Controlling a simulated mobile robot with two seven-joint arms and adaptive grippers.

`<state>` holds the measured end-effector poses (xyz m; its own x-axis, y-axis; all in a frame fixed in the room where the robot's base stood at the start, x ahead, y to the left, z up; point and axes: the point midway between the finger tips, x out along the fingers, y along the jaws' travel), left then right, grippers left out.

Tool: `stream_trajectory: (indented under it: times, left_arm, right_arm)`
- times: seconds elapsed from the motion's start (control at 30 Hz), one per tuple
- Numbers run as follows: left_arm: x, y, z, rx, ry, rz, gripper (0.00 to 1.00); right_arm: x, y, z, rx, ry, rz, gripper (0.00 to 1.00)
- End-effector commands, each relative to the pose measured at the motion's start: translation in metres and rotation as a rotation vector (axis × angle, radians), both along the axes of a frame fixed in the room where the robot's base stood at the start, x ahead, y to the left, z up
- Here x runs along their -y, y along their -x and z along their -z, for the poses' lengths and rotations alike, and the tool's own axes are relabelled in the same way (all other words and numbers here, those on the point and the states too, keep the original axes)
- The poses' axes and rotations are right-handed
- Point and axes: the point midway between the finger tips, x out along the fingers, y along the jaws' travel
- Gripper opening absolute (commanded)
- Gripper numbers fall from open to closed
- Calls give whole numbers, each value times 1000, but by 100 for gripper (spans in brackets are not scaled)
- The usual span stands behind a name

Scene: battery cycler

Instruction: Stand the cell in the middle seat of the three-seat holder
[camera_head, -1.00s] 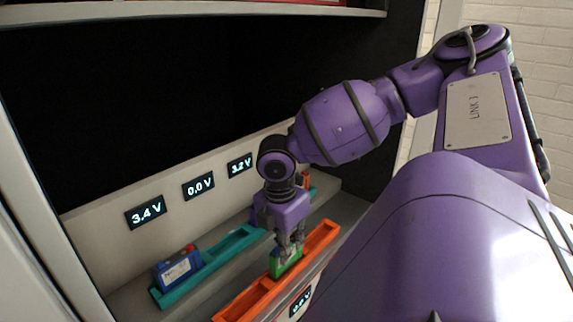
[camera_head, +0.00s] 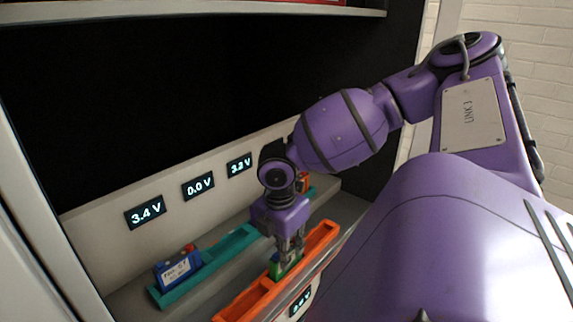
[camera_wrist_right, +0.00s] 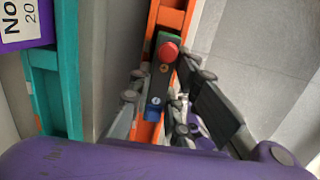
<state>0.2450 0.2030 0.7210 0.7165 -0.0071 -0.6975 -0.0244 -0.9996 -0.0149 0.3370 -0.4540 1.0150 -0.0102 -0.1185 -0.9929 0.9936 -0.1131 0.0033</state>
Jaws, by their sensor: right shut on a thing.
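The green cell (camera_head: 284,268) is at the orange tray, mostly hidden by my right gripper (camera_head: 290,254), which is shut on it. In the right wrist view the cell's dark top (camera_wrist_right: 158,85) shows a red terminal and a smaller blue one, between the fingers of my right gripper (camera_wrist_right: 155,100). The teal three-seat holder (camera_head: 222,256) stands behind the orange tray, left of the gripper. A blue cell (camera_head: 178,270) stands in its left seat. Its middle stretch looks empty. A red-orange cell (camera_head: 304,180) shows at its far right end, partly hidden by my arm. My left gripper is out of view.
The orange tray (camera_head: 246,300) runs along the front of the grey shelf. Displays on the back panel read 3.4 V (camera_head: 145,212), 0.0 V (camera_head: 198,186) and 3.2 V (camera_head: 239,166). Another display (camera_head: 301,302) is below the orange tray. An upper shelf (camera_head: 200,20) crosses the top.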

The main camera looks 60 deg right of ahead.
Motion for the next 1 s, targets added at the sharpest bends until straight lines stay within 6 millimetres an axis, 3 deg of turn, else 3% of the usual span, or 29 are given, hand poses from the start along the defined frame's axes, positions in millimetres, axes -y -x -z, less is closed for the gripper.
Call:
stream_trajectory:
  times: [0.37, 0.4, 0.53, 0.87, 1.0]
  left_arm:
    - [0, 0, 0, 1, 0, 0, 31]
    - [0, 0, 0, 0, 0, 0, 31]
    - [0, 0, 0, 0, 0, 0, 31]
    - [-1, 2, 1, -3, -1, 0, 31]
    - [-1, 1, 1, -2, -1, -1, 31]
  right_arm:
    - [0, 0, -1, 1, 1, 0, 0]
    - [0, 0, -1, 1, 1, 0, 21]
    - [0, 0, -1, 1, 1, 0, 38]
    - [0, 0, -1, 0, 1, 0, 39]
    - [-1, -1, -15, 2, 2, 1, 39]
